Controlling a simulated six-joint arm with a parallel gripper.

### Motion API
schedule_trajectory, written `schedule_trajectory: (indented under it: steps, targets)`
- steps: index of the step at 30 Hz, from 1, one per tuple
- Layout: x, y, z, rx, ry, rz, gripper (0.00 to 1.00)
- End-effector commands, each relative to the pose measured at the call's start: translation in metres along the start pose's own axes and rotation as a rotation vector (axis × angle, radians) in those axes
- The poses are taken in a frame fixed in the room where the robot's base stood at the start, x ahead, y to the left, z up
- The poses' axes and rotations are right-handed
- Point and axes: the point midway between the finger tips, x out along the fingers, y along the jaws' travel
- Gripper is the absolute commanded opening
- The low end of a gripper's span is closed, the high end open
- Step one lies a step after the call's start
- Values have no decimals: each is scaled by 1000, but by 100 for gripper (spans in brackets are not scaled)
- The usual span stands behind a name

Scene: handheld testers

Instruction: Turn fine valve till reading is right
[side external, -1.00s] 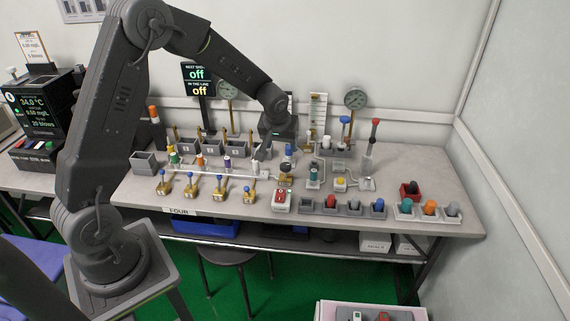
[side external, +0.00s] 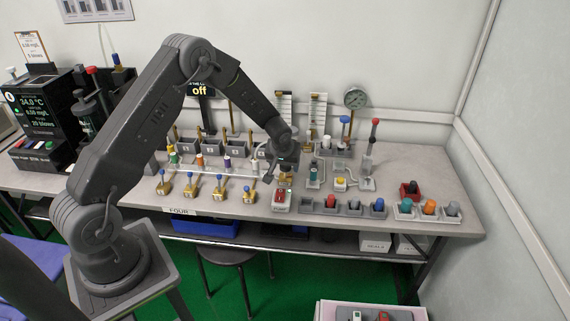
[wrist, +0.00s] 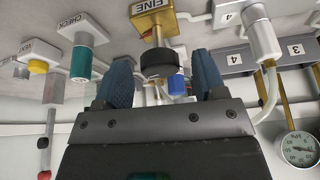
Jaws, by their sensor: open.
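The fine valve, a brass block labelled FINE (wrist: 153,12) with a black round knob (wrist: 158,64) on a stem, is at the top middle of the wrist view. My gripper (wrist: 161,76) is open, with one blue fingertip on each side of the knob. A gap shows beside the knob, so the fingers do not look closed on it. In the side external view my gripper (side external: 279,163) is low over the bench at the brass valve (side external: 285,182), which it partly hides. A round dial gauge (wrist: 301,149) shows at lower right; its reading is too small to tell.
A teal CHECK knob (wrist: 82,64) and a yellow NEXT knob (wrist: 38,66) are left of the valve. A white fitting with a hose (wrist: 264,42) stands close on the right. Blue-topped brass valves (side external: 190,184) line the bench (side external: 400,175). The display (side external: 200,91) reads "off", partly hidden.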

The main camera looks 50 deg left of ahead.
Motion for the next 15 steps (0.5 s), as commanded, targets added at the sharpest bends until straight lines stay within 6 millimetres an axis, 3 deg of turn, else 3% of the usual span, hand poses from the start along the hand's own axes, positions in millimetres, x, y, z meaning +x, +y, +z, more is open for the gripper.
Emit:
schedule_trajectory:
  steps: [2,15]
  targets:
    - [0,0,0,0,0,0,65]
    - [0,0,0,0,0,0,22]
